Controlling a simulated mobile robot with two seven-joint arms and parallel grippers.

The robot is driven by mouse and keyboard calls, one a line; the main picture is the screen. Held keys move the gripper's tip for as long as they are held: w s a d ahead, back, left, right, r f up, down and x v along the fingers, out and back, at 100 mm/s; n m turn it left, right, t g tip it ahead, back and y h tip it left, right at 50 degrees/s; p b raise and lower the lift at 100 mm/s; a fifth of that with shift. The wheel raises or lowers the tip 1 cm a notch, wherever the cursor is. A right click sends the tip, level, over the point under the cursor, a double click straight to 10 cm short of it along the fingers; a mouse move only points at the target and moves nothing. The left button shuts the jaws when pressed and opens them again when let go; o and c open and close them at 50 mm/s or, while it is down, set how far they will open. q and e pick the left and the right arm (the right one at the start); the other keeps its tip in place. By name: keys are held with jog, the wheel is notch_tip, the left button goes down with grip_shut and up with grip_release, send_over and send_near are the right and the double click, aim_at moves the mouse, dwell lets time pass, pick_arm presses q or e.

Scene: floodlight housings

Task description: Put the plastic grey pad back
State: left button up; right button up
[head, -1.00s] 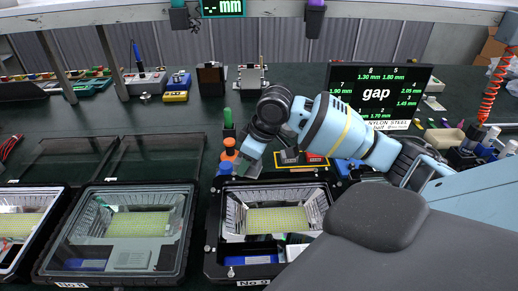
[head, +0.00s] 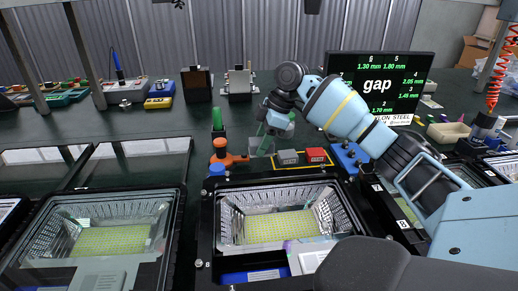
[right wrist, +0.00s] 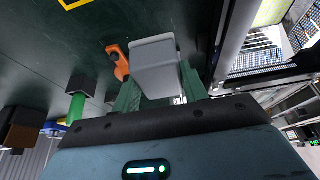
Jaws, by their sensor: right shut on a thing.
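My right gripper (head: 264,140) is shut on a light grey block, the grey pad (right wrist: 153,65), held between its green fingers in the right wrist view. In the head view the gripper points down, just left of a yellow-outlined mat (head: 276,169). The held pad is hard to make out there. A grey block (head: 287,157) and a red block (head: 316,155) sit side by side on that mat. My left gripper is not in view.
An orange-based clamp (head: 222,155) stands close left of the gripper. An open floodlight housing (head: 208,225) is in front, with another (head: 175,225) to its left. A gap display (head: 380,85) stands behind my right arm.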

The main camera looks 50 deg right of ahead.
jog(key=shift+f+b, duration=0.75)
jog(key=shift+f, duration=4.25)
jog(key=shift+f, duration=0.15)
jog(key=o, duration=1)
jog(key=shift+c, duration=0.2)
jog(key=p+v, duration=0.1)
jog(key=v, duration=1.1)
jog(key=shift+a, duration=0.1)
